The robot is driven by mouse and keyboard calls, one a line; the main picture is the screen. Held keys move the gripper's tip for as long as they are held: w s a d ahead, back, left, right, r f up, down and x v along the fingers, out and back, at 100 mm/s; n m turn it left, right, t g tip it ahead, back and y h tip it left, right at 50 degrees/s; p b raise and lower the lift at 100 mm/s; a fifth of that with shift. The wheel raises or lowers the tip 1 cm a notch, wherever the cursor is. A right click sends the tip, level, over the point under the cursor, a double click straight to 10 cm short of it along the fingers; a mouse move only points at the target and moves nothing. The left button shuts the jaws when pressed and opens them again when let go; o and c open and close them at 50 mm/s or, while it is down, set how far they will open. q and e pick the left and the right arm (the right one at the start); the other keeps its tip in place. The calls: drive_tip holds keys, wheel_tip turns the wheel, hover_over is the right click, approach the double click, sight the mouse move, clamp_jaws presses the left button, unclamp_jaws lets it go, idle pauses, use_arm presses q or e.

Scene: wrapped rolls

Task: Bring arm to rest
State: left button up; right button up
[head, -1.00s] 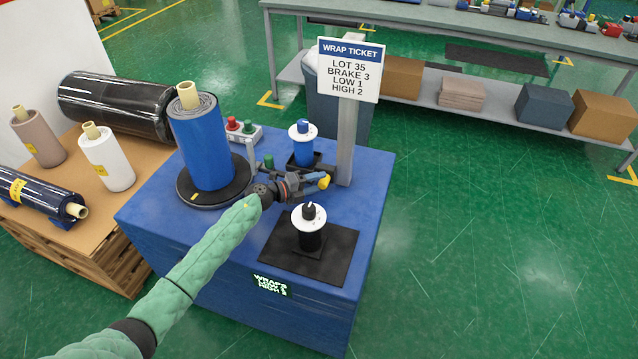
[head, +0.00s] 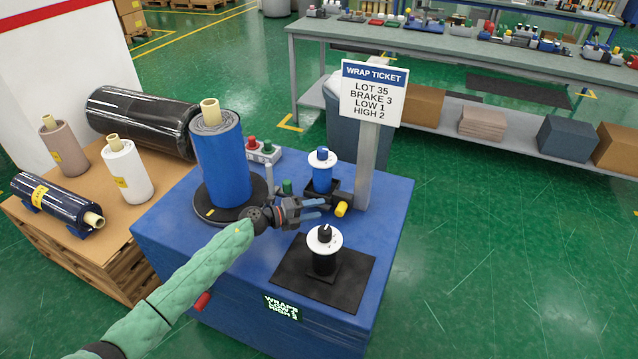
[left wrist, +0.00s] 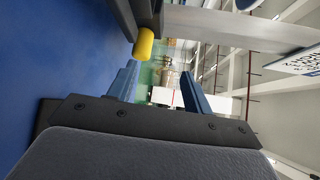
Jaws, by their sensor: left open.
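My left arm in its green sleeve reaches in from the lower left in the head view. My left gripper (head: 322,209) is open and empty over the blue wrapping station (head: 190,232), between the blue-capped dial post (head: 322,172) and the black-capped dial post (head: 324,252). A yellow-ended lever (head: 341,209) is just beyond its fingertips; the yellow end also shows in the left wrist view (left wrist: 143,46), apart from the open fingers (left wrist: 160,88). My right gripper is not in view.
A blue wrapped roll (head: 222,165) stands on a black turntable (head: 237,213) left of the gripper. A wrap ticket sign (head: 374,93) reads lot 35, brake 3, low 1, high 2. More rolls lie on the pallet table (head: 88,205). Green floor (head: 500,250) is clear at right.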

use_arm(q)
drive_tip(key=shift+r, duration=0.1)
drive_tip(key=s+r+n+t+y, duration=0.3)
drive_tip(key=s+r+n+t, duration=0.15)
drive_tip(key=n+t, duration=0.45)
drive_tip(key=s+a+f+n+y, duration=0.3)
drive_tip(key=s+a+n+y, duration=0.7)
drive_tip(key=n, duration=0.4)
drive_tip(key=s+a+f+n+g+y, duration=0.15)
drive_tip(key=s+f+n+g, duration=0.35)
drive_tip(key=s, duration=1.1)
drive_tip(key=s+a+n+g, duration=0.2)
drive_tip(key=s+g, duration=0.6)
drive_tip(key=s, duration=0.7)
drive_tip(key=s+d+f+g, duration=0.1)
drive_tip(key=s+d+f, duration=0.1)
drive_tip(key=f, duration=1.3)
drive_tip(key=s+d+f+g, duration=0.1)
drive_tip(key=d+f, duration=0.2)
drive_tip(key=f, duration=1.2)
drive_tip(key=shift+s+f+h, duration=0.15)
drive_tip(key=shift+s+h, duration=0.2)
drive_tip(key=shift+h, duration=0.1)
